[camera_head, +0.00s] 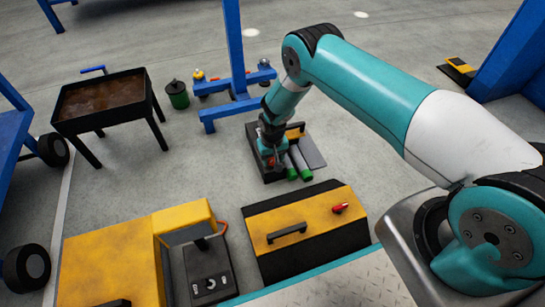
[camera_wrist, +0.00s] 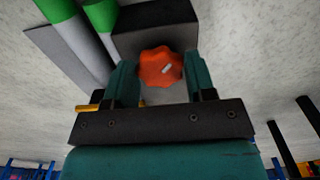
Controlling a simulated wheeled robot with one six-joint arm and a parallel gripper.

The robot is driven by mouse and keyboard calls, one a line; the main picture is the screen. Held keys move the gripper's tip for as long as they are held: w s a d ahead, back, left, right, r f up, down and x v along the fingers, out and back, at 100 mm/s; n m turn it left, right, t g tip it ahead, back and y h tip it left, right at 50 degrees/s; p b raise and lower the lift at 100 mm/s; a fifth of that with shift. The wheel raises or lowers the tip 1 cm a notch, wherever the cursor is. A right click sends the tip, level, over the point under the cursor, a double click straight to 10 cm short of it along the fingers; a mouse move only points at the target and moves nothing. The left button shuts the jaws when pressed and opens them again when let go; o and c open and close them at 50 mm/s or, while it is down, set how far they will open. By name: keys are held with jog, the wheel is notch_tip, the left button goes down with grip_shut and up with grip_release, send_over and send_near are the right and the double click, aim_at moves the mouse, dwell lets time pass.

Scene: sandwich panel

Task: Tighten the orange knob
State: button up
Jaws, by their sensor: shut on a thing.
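The orange knob (camera_wrist: 160,67) shows in the wrist view, with a lobed edge and a small white mark on its face. It sits in front of a dark block (camera_wrist: 155,22). My gripper (camera_wrist: 158,75) has its two teal fingers on the left and right sides of the knob and is shut on it. In the head view my gripper (camera_head: 270,158) is low over a dark panel (camera_head: 255,150) on the floor. The knob is not clear in that view, as my arm covers most of it.
Two grey cylinders with green ends (camera_head: 304,172) lie right beside my gripper. A yellow and black case (camera_head: 308,232) is in front. A black tray on legs (camera_head: 105,98) and a green canister (camera_head: 178,95) stand left. A blue post (camera_head: 234,45) rises behind.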

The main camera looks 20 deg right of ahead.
aim_at(272, 159)
jog(key=m, duration=0.4)
jog(key=shift+m, duration=2.6)
jog(key=o, duration=0.9)
notch_tip(272, 159, up, 17)
jog(key=p, duration=0.8)
jog(key=shift+r+p, duration=0.2)
jog(key=shift+p, duration=0.1)
jog(key=shift+r, duration=0.1)
